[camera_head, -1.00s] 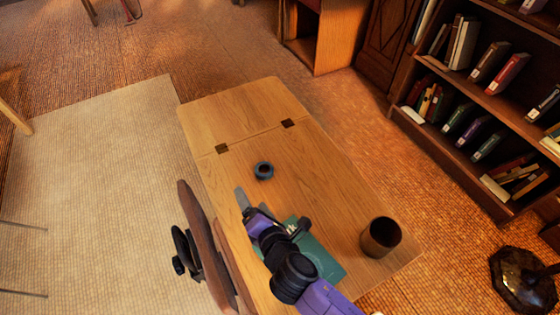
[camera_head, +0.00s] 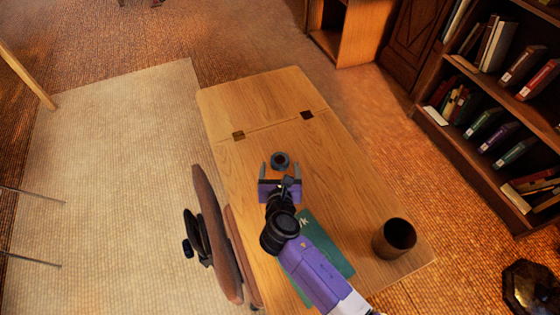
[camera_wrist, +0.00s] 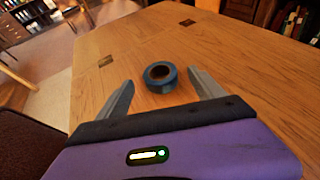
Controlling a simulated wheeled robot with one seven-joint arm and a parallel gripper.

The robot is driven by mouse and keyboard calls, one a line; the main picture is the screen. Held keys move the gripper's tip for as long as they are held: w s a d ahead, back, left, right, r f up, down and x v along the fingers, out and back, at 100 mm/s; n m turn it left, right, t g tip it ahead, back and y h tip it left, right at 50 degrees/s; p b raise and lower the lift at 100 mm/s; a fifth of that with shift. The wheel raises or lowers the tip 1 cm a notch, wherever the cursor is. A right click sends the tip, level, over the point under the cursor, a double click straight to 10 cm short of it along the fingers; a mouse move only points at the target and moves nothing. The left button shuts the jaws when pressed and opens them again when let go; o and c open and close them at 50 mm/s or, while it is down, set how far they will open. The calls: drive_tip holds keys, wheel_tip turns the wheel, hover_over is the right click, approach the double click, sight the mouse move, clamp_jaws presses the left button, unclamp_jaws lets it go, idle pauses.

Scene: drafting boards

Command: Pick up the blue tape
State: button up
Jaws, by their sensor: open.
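The blue tape (camera_head: 280,160) is a small dark-blue roll lying flat on the wooden table (camera_head: 330,150). In the wrist view the tape (camera_wrist: 161,77) sits ahead of my gripper, centred between the lines of its two fingers. My gripper (camera_head: 279,168) is open and empty, with its fingers pointing at the tape. In the wrist view the fingertips of my gripper (camera_wrist: 161,84) stand apart on the left and right of the roll, with wood showing between each finger and the tape. I cannot tell exactly how high the fingers are above the table.
A dark brown cup (camera_head: 394,238) stands at the table's near right. A green book or folder (camera_head: 330,247) lies partly under my arm. A brown chair (camera_head: 217,225) stands against the table's left edge. The table is clear beyond the tape, up to two dark hinges (camera_head: 307,115).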

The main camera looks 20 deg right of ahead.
sight(280, 156)
drive_tip(key=x, duration=0.3)
drive_tip(key=shift+w+d+f, duration=0.1)
drive_tip(key=shift+w+f, duration=0.05)
drive_tip(key=shift+w, duration=0.05)
drive_tip(key=c, duration=1.4)
drive_tip(key=shift+c, duration=0.2)
